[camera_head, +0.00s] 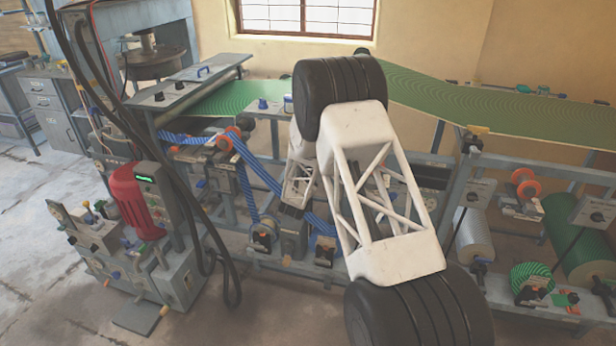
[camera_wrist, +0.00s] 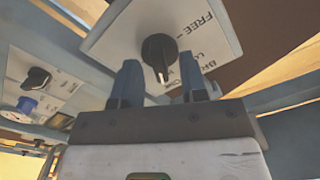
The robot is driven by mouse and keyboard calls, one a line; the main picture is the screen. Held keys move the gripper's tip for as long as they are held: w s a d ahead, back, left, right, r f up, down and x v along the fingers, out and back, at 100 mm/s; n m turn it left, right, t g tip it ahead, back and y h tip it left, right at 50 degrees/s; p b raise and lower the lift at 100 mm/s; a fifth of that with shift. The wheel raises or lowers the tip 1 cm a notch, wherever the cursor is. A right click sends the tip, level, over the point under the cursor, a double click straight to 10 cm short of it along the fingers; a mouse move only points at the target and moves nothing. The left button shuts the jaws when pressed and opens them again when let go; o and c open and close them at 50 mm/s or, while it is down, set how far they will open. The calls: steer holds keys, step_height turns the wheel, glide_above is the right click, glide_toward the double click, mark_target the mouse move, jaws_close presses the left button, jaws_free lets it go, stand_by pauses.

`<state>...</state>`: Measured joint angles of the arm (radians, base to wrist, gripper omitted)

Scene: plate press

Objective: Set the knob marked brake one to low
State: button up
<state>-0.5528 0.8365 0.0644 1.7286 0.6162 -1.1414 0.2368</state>
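A black round knob (camera_wrist: 160,50) with a white pointer mark sits on a pale label plate (camera_wrist: 110,42) in the wrist view. The mark points down in the picture, toward my gripper. The plate's print is tilted; "FREE" reads clearly, and a line starting "BR" and another word are partly hidden by the right finger. My gripper (camera_wrist: 160,72) is open, its two dark blue fingers apart on either side below the knob, with nothing between them. I cannot tell whether they touch the knob. In the head view my arm hides most of this spot.
A second panel (camera_wrist: 60,75) with a black knob (camera_wrist: 37,78) and a blue knob (camera_wrist: 27,103) is at the left in the wrist view. In the head view, a green web (camera_head: 460,100), blue straps (camera_head: 255,170), a red motor (camera_head: 133,200) and hanging cables surround the frame. Floor is free at left.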

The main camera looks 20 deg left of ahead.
steer(key=shift+w, duration=0.2)
steer(key=shift+c, duration=0.4)
jaws_close()
steer(key=shift+n, duration=0.4)
steer(key=n, duration=1.1)
stand_by(0.4)
